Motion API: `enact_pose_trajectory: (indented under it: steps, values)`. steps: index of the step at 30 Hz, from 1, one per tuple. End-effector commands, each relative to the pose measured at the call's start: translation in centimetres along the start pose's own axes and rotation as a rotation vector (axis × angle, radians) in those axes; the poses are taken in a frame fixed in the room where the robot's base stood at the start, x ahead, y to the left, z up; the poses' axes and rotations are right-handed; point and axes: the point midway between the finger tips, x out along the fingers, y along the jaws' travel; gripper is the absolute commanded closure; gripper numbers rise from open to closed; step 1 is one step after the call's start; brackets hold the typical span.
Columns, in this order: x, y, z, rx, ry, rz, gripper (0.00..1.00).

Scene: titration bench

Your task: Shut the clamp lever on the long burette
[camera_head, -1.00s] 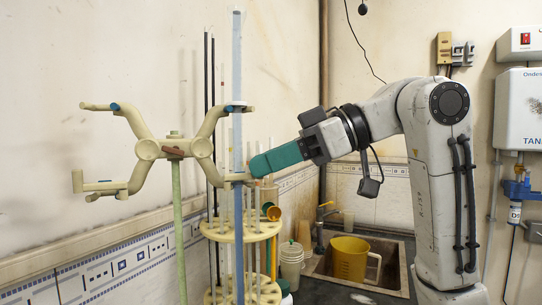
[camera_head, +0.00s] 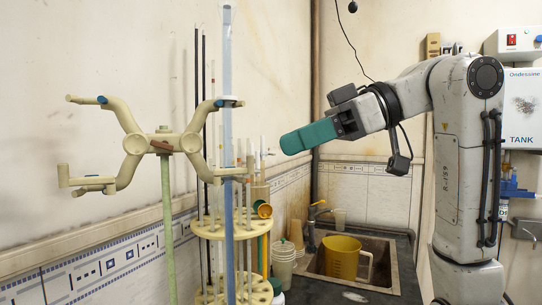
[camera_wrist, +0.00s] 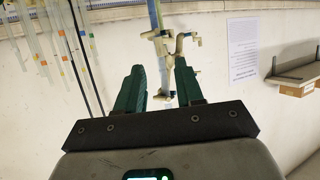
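The long burette (camera_head: 228,60) is a tall upright blue tube in the right-hand jaws of a cream double clamp (camera_head: 133,143). The clamp sits on a pale green rod (camera_head: 168,220). A brown lever-like piece (camera_head: 161,146) crosses its hub; I cannot tell whether it is shut. Small blue tips mark the upper arms. My gripper (camera_head: 284,145) has green fingers and is right of the burette, apart from it. In the wrist view my gripper (camera_wrist: 159,74) is open and empty. The clamp (camera_wrist: 170,60) and burette (camera_wrist: 155,14) appear beyond and between the fingers.
A round cream rack (camera_head: 208,229) with several glass tubes stands beside the burette. The tiled wall is close behind.

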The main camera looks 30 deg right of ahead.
Motion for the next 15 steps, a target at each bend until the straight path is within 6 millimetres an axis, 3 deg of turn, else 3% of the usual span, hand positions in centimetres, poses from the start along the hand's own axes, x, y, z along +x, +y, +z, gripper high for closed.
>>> enact_pose_trajectory:
  steps: [6, 15]
  values:
    - [-3.5, 0.1, 0.1, 0.001, 0.001, 0.002, 0.63]
    - [-4.7, 0.0, 0.0, 0.000, -0.001, -0.001, 0.63]
